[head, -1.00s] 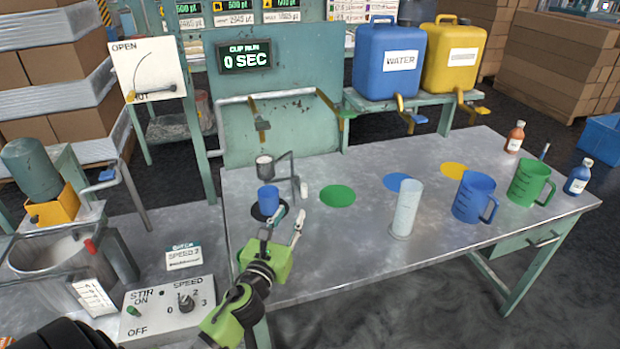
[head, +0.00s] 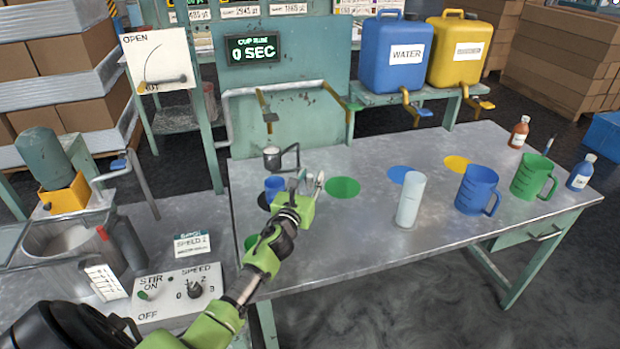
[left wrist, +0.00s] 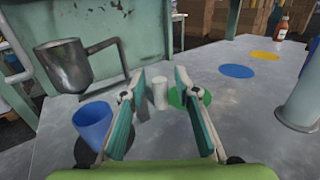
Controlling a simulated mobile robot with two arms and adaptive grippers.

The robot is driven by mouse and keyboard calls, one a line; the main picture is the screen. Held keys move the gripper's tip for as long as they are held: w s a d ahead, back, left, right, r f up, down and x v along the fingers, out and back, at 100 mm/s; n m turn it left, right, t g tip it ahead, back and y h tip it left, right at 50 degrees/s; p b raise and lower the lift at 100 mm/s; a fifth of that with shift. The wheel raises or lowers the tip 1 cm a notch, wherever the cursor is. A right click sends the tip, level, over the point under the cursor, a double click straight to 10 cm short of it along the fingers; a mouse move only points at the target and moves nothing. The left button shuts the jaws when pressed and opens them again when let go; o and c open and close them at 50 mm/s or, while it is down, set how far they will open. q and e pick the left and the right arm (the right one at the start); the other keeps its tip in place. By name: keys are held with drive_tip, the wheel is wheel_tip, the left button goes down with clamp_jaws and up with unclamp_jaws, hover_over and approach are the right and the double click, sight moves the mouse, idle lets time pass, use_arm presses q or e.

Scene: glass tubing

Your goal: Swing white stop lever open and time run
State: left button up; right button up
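The white stop lever (left wrist: 160,93) shows as a short upright white piece in the left wrist view, between and beyond the fingertips. My left gripper (head: 308,181) is open, its fingers apart at the cup stand; contact with the lever cannot be told. It also shows in the left wrist view (left wrist: 153,82). The grey metal flow cup (head: 272,160) hangs on its bent arm, left of the gripper; it also shows in the left wrist view (left wrist: 62,66). A blue cup (left wrist: 93,122) stands below it. The timer display (head: 253,48) reads 0 SEC. My right gripper is not in view.
A clear cylinder (head: 410,200), a blue jug (head: 477,189) and a green jug (head: 532,177) stand to the right on the metal table. Green (head: 342,187), blue and yellow discs mark the tabletop. A stir control panel (head: 180,292) is at lower left.

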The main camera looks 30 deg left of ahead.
use_arm(q)
drive_tip(key=shift+c, duration=0.5)
clamp_jaws()
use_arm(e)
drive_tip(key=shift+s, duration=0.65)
use_arm(q)
drive_tip(key=shift+w+d+y+b, duration=0.15)
drive_tip(key=shift+y+b, duration=0.15)
drive_tip(key=shift+b, duration=0.05)
drive_tip(key=shift+w+d+r+n+g+y+b, duration=0.1)
drive_tip(key=shift+w+d+n+g+y+b, duration=0.3)
drive_tip(key=shift+w+n+y+b, duration=0.4)
drive_tip(key=shift+w+d+f+n+g+y+b, duration=0.1)
drive_tip(key=shift+w+d+n+g+y+b, duration=0.1)
drive_tip(key=shift+w+n+g+y+b, duration=0.55)
drive_tip(key=shift+w+d+r+n+g+y+b, duration=0.1)
drive_tip(key=shift+w+d+n+g+y+b, duration=0.3)
drive_tip(key=shift+w+y, duration=0.6)
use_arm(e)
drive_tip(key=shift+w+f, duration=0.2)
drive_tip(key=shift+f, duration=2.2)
use_arm(q)
drive_tip(key=shift+w, duration=0.1)
